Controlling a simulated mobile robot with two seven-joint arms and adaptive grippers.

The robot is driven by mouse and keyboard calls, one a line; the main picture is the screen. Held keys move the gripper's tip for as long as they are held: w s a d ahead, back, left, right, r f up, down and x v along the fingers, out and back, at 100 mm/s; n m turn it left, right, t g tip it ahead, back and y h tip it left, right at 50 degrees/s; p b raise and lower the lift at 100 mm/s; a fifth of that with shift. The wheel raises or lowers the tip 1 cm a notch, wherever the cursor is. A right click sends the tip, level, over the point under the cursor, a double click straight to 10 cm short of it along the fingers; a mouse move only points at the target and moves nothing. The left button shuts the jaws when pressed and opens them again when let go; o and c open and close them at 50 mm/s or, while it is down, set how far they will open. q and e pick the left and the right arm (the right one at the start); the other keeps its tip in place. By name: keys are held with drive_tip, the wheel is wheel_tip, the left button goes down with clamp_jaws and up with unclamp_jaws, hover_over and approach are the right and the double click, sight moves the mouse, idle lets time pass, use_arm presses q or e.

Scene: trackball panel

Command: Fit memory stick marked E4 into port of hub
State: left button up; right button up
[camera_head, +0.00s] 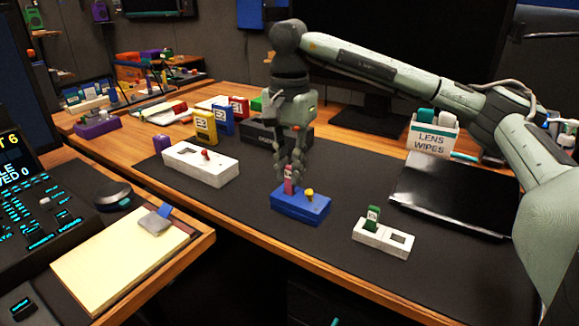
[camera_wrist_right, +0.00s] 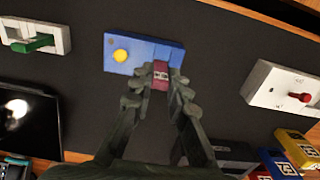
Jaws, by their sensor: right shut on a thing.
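My right gripper (camera_head: 291,174) is shut on a small pink stick (camera_head: 288,186). The stick is upright over the left part of a blue block (camera_head: 302,207) with a yellow knob (camera_head: 309,194). In the right wrist view the pink stick (camera_wrist_right: 160,74) sits between the fingertips (camera_wrist_right: 160,82), at the edge of the blue block (camera_wrist_right: 138,51). I cannot tell whether its lower end is in the block or just above it. No mark on the stick is legible, and no hub label is readable. My left gripper is not in view.
A white box (camera_head: 220,171) with a red toggle stands left of the blue block. A white block (camera_head: 394,243) with a green stick (camera_head: 373,214) stands to the right. A black panel (camera_head: 455,190) and lens wipes box (camera_head: 432,138) lie beyond. Dark mat around the blue block is clear.

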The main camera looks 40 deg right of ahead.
drive_tip(key=shift+f+b, duration=0.4)
drive_tip(key=shift+f, duration=0.2)
drive_tip(key=o, duration=0.9)
drive_tip(key=shift+r, duration=0.1)
wheel_tip(320, 180, up, 12)
drive_tip(key=shift+f, duration=0.1)
